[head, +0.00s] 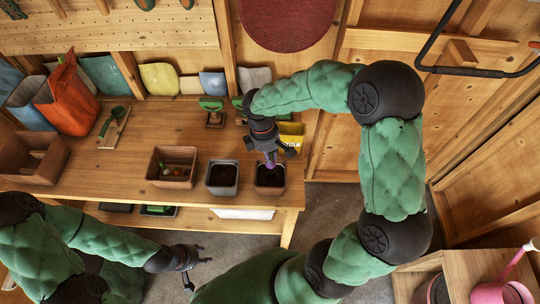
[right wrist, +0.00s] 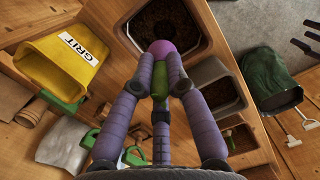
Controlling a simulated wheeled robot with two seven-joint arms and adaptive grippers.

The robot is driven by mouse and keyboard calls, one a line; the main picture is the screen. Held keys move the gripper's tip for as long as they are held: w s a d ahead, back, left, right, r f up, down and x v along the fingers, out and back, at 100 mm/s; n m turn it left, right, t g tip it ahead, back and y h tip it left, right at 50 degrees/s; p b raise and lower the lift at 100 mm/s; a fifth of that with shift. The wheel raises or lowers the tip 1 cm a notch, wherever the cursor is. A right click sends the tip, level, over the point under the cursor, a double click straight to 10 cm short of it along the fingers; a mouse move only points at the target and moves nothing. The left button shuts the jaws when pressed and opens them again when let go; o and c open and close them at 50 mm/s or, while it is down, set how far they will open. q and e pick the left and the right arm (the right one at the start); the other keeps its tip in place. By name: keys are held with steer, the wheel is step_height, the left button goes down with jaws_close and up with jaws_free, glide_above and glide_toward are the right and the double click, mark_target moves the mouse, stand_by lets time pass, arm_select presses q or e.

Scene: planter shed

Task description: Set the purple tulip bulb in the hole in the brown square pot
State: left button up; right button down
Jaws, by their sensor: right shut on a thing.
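The purple tulip bulb (right wrist: 160,47) shows in the right wrist view, purple with a green shoot pointing back toward the wrist. My right gripper (right wrist: 161,75) is shut on it. In the head view my right gripper (head: 269,156) points down over the brown square pot (head: 270,189), which stands near the table's front right corner and holds dark soil. In the right wrist view the pot (right wrist: 188,49) lies beyond the bulb. The hole cannot be made out, and I cannot tell whether the bulb touches the soil. My left gripper (head: 197,267) is open and empty, low in front of the table.
A grey square pot (head: 222,190) stands just left of the brown one. Left of that is a brown box (head: 158,181) with small items inside. A yellow grit bag (head: 291,133) stands behind the pots. An orange bag (head: 66,100) is at the back left.

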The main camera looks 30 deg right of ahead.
steer(key=shift+f, duration=0.1)
steer(key=shift+f+b, duration=2.25)
steer(key=shift+f, duration=1.15)
steer(key=shift+f, duration=0.35)
steer(key=shift+f+b, duration=1)
steer(key=shift+f, duration=0.1)
steer(key=c, duration=1.2)
jaws_free()
steer(key=shift+r, duration=0.1)
steer(key=shift+o, duration=0.2)
